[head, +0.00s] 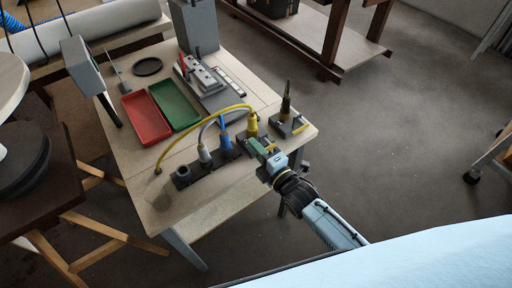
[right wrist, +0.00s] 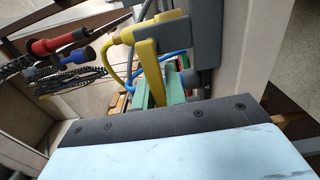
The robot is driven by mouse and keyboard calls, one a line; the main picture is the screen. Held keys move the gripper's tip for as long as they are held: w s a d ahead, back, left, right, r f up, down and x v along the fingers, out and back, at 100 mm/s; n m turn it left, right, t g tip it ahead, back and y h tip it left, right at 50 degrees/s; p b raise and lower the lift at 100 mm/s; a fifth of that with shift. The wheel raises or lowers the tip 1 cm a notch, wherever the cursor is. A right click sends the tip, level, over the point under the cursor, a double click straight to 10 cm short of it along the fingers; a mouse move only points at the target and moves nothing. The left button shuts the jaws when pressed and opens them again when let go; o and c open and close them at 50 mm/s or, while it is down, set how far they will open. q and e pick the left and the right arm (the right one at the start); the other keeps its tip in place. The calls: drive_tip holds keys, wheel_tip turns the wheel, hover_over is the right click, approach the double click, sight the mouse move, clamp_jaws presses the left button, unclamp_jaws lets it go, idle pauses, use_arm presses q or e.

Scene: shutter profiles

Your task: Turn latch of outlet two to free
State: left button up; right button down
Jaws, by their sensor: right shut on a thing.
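A row of dark outlets (head: 216,164) stands along the near side of the table. It carries a grey plug (head: 204,155), a blue plug (head: 225,143) and a yellow plug (head: 252,126). I cannot tell from the frames which is outlet two. My right gripper (head: 260,149) is at the yellow plug's outlet. In the right wrist view, its green fingertips (right wrist: 160,92) are shut on a yellow latch lever (right wrist: 149,73), just below the yellow plug (right wrist: 152,28) and its grey holder (right wrist: 199,39). My left gripper is not in view.
A black plug (head: 286,104) stands in a separate holder at the table's right corner. A yellow cable (head: 190,128) arches over the row. Bare tabletop (head: 150,200) shows at front left.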

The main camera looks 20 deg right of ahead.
sight(268, 141)
drive_tip(key=m+p, duration=0.1)
drive_tip(key=r+m, duration=0.1)
drive_tip(key=m, duration=0.1)
drive_tip(key=m+p, duration=0.1)
drive_tip(key=shift+w+d+r+m+p, duration=0.1)
drive_tip(key=shift+d+r+m+p, duration=0.1)
drive_tip(key=shift+r+m+p, duration=0.15)
drive_tip(key=m, duration=0.1)
drive_tip(key=m+p, duration=0.1)
drive_tip(key=m, duration=0.1)
drive_tip(key=r+m, duration=0.1)
drive_tip(key=shift+w+d+r+m+p, duration=0.15)
drive_tip(key=shift+d+m+p, duration=0.1)
drive_tip(key=shift+d+p, duration=0.15)
drive_tip(key=m, duration=0.1)
drive_tip(key=d+m, duration=0.1)
drive_tip(key=m, duration=0.1)
drive_tip(key=m+p, duration=0.1)
drive_tip(key=shift+w+d+r, duration=0.15)
drive_tip(key=shift+w+r, duration=0.05)
drive_tip(key=shift+r, duration=0.1)
drive_tip(key=shift+w+d+r+m, duration=0.1)
drive_tip(key=shift+d+m, duration=0.25)
drive_tip(key=shift+m, duration=0.8)
drive_tip(key=shift+w+d+m, duration=0.1)
drive_tip(key=shift+d+m, duration=0.2)
drive_tip(key=shift+m, duration=0.85)
drive_tip(key=c, duration=1.4)
unclamp_jaws()
drive_tip(key=shift+c, duration=0.2)
